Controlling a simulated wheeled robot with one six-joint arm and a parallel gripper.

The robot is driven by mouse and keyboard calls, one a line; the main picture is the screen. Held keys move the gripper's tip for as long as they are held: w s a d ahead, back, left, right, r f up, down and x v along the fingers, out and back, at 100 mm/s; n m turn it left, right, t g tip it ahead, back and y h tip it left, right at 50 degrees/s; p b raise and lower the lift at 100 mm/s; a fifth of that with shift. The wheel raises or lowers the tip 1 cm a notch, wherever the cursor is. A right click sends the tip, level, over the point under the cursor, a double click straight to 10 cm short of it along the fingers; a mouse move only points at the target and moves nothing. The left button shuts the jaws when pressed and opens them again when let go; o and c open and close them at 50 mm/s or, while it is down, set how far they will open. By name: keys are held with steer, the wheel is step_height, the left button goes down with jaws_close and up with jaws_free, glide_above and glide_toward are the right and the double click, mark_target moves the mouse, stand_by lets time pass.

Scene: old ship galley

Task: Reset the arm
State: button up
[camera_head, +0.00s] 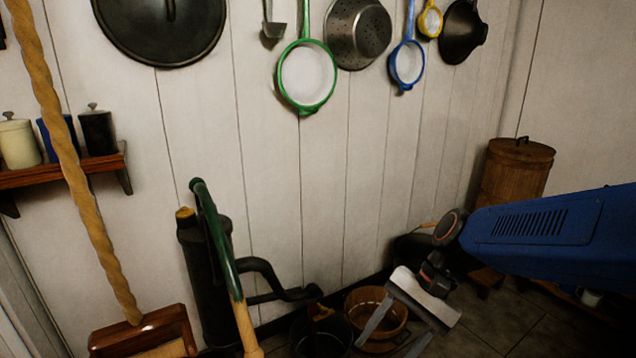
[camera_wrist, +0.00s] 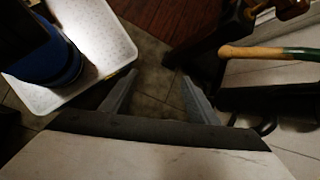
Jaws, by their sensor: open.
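My gripper (camera_head: 384,349) is at the lower right of the head view, at the end of my blue arm, which reaches in from the right edge. Its two grey fingers point down and left and stand apart with nothing between them. In the wrist view my gripper (camera_wrist: 158,76) also shows two spread fingers, with the tiled floor (camera_wrist: 152,104) visible between them. In the head view the fingers overlap a wooden tub (camera_head: 362,302) on the floor; I cannot tell how far above it they are.
A dark pot (camera_head: 318,336) and a black pump with a green handle (camera_head: 215,235) stand by the wall. A wooden barrel (camera_head: 515,180) is at right. Pans and strainers hang above.

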steer(key=s+d+r+n+t+h, duration=0.1)
steer(key=s+d+n+t+h, duration=0.1)
steer(key=d, duration=0.6)
steer(key=s+d+r+n+t+h, duration=0.2)
steer(key=d+n+t+h, duration=0.2)
steer(key=d, duration=0.4)
steer(key=shift+s+d+n+t, duration=0.2)
steer(key=shift+d+n+t, duration=0.15)
steer(key=shift+n+t, duration=0.4)
